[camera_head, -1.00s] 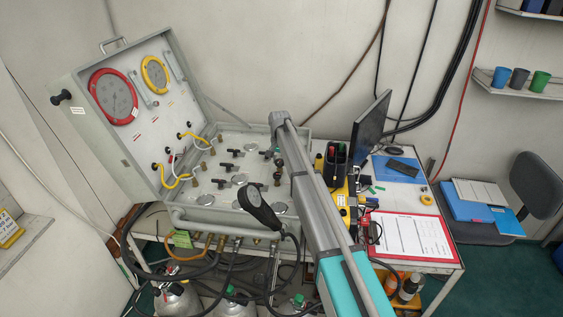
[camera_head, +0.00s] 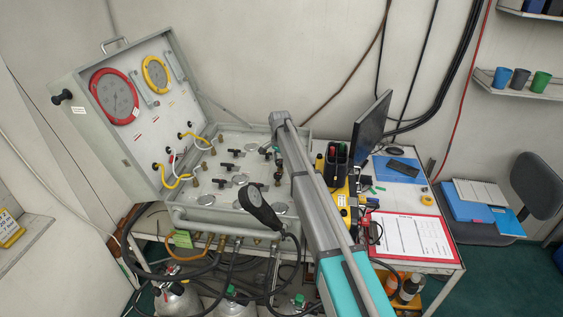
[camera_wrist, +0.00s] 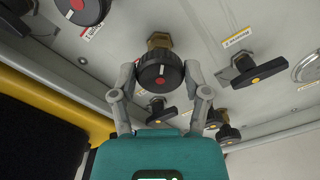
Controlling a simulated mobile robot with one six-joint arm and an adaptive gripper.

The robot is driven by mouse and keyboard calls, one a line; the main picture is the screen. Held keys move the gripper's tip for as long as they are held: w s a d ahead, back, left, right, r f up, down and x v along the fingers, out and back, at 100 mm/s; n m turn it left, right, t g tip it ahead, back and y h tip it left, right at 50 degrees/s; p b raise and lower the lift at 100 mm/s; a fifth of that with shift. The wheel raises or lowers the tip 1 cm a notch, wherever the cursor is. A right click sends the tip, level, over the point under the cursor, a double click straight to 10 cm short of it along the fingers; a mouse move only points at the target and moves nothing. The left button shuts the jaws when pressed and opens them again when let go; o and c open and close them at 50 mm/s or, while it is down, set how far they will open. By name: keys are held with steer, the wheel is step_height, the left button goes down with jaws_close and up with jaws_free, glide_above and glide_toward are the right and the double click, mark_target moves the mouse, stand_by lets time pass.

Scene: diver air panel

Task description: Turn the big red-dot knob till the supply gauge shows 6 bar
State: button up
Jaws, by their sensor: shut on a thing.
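In the wrist view a round black knob with a red dot (camera_wrist: 160,73) stands on a brass stem from the light panel. My gripper (camera_wrist: 160,78) is shut on this knob, one finger on each side. Another round black red-dot knob (camera_wrist: 83,8) is at the top left, cut off by the frame edge. In the head view the open case lid carries a red-rimmed gauge (camera_head: 113,97) and a yellow-rimmed gauge (camera_head: 155,75). Their readings are too small to tell, and I cannot tell which is the supply gauge. My arm partly hides the panel there.
A black handset (camera_head: 260,209) hangs at the case front. A monitor (camera_head: 370,137) and clipboard (camera_head: 412,236) are right of my arm.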

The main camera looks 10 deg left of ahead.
steer(key=shift+w, duration=0.2)
steer(key=o, duration=1.1)
steer(key=shift+o, duration=0.2)
steer(key=shift+s, duration=0.1)
